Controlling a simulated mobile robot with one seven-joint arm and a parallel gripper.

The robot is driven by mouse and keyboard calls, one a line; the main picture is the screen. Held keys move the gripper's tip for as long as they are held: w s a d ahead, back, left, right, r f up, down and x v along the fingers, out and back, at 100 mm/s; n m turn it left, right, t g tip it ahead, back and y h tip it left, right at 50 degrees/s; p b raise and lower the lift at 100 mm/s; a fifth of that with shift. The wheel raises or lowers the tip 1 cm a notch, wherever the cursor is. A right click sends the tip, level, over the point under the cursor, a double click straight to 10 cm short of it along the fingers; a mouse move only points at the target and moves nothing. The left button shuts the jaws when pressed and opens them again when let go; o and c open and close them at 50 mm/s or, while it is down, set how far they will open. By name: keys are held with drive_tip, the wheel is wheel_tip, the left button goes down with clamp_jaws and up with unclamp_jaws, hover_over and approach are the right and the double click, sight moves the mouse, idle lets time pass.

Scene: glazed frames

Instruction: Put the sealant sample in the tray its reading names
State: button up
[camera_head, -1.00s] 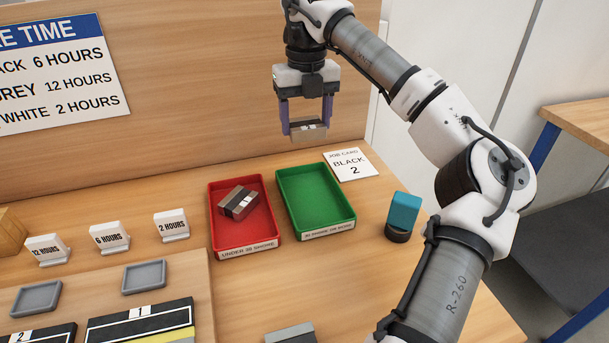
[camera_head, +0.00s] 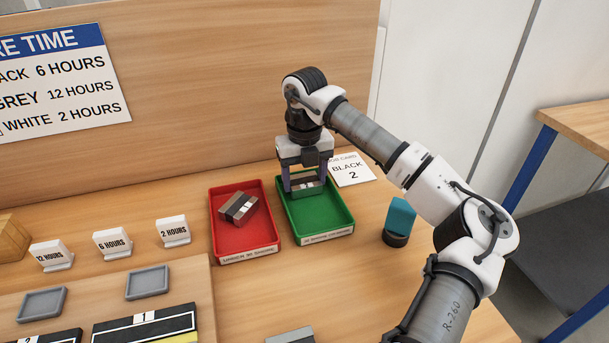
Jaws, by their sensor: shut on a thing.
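My gripper (camera_head: 306,186) is shut on a small block-like sample (camera_head: 308,184) with a pale band. It holds the sample low over the back part of the green tray (camera_head: 333,230). I cannot tell whether the sample touches the tray floor. The red tray (camera_head: 247,246) stands just left of the green one and holds another sample (camera_head: 238,209), grey-brown with a dark and white band, lying at an angle. Both trays have front labels too small to read surely; the red one seems to begin "UNDER".
A job card (camera_head: 349,171) reading "BLACK 2" lies behind the green tray. A teal-topped object (camera_head: 400,217) stands to its right. Signs for 2 hours (camera_head: 174,231), 6 hours (camera_head: 113,242) and 12 hours (camera_head: 51,255) stand left. A cure-time board (camera_head: 60,85) is behind.

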sight(305, 181)
drive_tip(key=shift+f, duration=0.2)
drive_tip(key=o, duration=0.8)
drive_tip(key=shift+c, duration=0.2)
drive_tip(key=shift+r, duration=0.2)
wheel_tip(305, 181, up, 12)
drive_tip(key=b, duration=0.1)
